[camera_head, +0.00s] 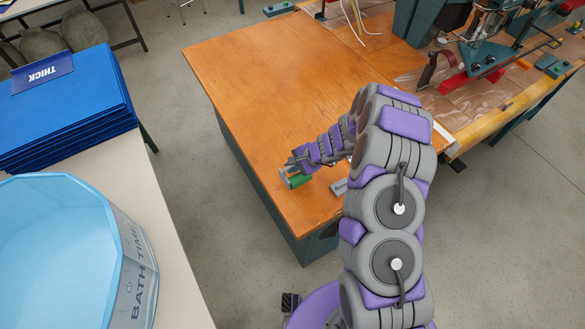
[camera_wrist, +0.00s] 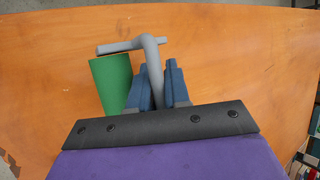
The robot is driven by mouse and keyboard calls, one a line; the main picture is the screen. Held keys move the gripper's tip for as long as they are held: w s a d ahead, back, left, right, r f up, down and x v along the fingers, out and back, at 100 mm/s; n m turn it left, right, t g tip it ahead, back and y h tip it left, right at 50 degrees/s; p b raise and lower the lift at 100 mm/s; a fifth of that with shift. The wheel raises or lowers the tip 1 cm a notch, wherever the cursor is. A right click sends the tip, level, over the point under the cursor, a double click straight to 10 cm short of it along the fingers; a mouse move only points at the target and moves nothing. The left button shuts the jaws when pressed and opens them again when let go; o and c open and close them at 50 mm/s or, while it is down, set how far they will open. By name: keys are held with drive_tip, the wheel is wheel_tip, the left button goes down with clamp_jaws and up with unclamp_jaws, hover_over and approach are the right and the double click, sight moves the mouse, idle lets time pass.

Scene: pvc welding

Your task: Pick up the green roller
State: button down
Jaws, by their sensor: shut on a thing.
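The green roller (camera_wrist: 112,82) has a green cylinder and a grey bent handle (camera_wrist: 152,55). In the wrist view, the two blue fingers of my gripper (camera_wrist: 165,82) are shut on the grey handle, with the green cylinder just left of the fingers. In the head view, the green roller (camera_head: 298,180) is at the end of my arm, over the near left part of the wooden table (camera_head: 235,75). My gripper (camera_head: 290,168) partly hides it there. I cannot tell whether the roller touches the table top.
A grey metal piece (camera_head: 339,187) lies on the table right of the roller. Welding equipment (camera_head: 485,55) stands at the far right. A blue stack (camera_head: 70,105) and a light-blue tub (camera_head: 60,250) are on the left table. The wooden table's middle is clear.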

drive_tip(key=s+d+r, duration=0.1)
drive_tip(key=s+d, duration=0.3)
drive_tip(key=s, duration=0.3)
drive_tip(key=s+d+r, duration=0.1)
drive_tip(key=s+d, duration=0.3)
drive_tip(key=s, duration=0.3)
drive_tip(key=shift+r, duration=0.4)
drive_tip(key=shift+a, duration=0.1)
drive_tip(key=c, duration=1.7)
unclamp_jaws()
clamp_jaws()
